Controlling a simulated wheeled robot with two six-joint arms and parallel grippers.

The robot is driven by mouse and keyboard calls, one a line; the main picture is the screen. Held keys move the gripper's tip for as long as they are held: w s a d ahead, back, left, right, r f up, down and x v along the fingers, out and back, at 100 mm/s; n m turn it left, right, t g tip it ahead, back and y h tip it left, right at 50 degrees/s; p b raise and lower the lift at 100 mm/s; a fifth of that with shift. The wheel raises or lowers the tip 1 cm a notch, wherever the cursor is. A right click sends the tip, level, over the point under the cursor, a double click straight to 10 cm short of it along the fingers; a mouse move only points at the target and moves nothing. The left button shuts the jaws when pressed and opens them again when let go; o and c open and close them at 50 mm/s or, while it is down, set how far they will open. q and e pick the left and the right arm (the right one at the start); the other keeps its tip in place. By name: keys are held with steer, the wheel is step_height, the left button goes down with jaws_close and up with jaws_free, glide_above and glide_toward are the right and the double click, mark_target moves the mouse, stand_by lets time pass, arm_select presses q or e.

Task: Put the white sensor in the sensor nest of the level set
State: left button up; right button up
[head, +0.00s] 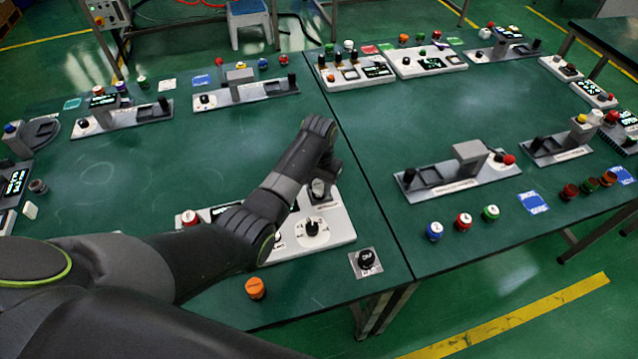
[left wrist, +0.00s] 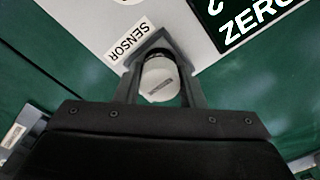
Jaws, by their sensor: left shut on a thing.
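The white sensor (left wrist: 159,78) is a round white piece with a small grey label, seen from above in the left wrist view. My left gripper (left wrist: 157,70) is shut on it, with a dark finger on each side. The sensor is over the spot on the level set's white plate (left wrist: 90,22) marked by a "SENSOR" label (left wrist: 128,42). Fingers and sensor hide most of the nest, so I cannot tell whether the sensor is seated or just above it. In the head view my left gripper (head: 322,186) points down at the level set (head: 338,222); my arm covers part of the set.
A display reading "ZERO" (left wrist: 258,18) is beside the sensor spot. A black knob (head: 312,227) stands on the set's front part. An orange button (head: 255,288) and a black knob on a small plate (head: 366,260) are near the front edge. The table's middle left is clear.

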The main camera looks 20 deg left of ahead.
mark_target(319, 183)
arm_select(q)
steer(key=shift+f, duration=0.15)
steer(key=o, duration=1)
step_height(319, 183, up, 12)
steer(key=shift+r+b, duration=0.2)
steer(key=shift+b, duration=0.2)
